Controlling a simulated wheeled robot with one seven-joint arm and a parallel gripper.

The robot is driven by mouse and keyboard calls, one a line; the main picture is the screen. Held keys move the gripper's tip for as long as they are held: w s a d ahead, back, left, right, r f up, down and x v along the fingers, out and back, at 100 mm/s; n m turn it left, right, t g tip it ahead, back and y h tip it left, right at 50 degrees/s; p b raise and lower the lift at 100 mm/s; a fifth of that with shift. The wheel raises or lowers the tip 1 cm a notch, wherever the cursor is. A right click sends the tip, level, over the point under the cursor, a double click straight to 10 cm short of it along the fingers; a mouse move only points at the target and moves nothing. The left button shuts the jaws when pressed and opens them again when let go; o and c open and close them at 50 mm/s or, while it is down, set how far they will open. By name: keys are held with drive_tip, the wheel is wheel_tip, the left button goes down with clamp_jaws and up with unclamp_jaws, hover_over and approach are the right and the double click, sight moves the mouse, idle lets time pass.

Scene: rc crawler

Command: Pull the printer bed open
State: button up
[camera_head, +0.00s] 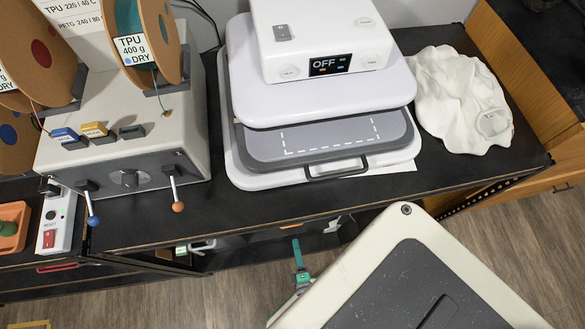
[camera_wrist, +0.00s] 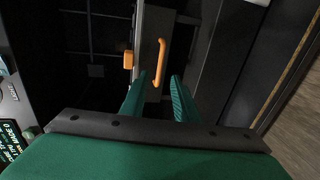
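In the wrist view, an orange bar handle (camera_wrist: 161,62) stands upright on a grey panel (camera_wrist: 147,35), which seems to be the front of the printer bed. My gripper (camera_wrist: 158,80) has two green fingers, spread apart and empty. The handle's lower part shows between and beyond the fingertips; I cannot tell whether the fingers reach around it. In the head view, part of my green gripper (camera_head: 300,262) shows low by the opening under the bench top. The handle cannot be made out clearly there.
An orange block (camera_wrist: 128,60) sits just left of the handle. Above, the black bench (camera_head: 250,205) carries a press with a grey tray (camera_head: 325,140), a control box with spools (camera_head: 130,150) and a white cloth (camera_head: 460,95). Wooden floor (camera_head: 190,290) is clear in front.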

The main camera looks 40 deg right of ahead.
drive_tip(key=x, duration=0.7)
drive_tip(key=shift+w+d, duration=0.25)
clamp_jaws()
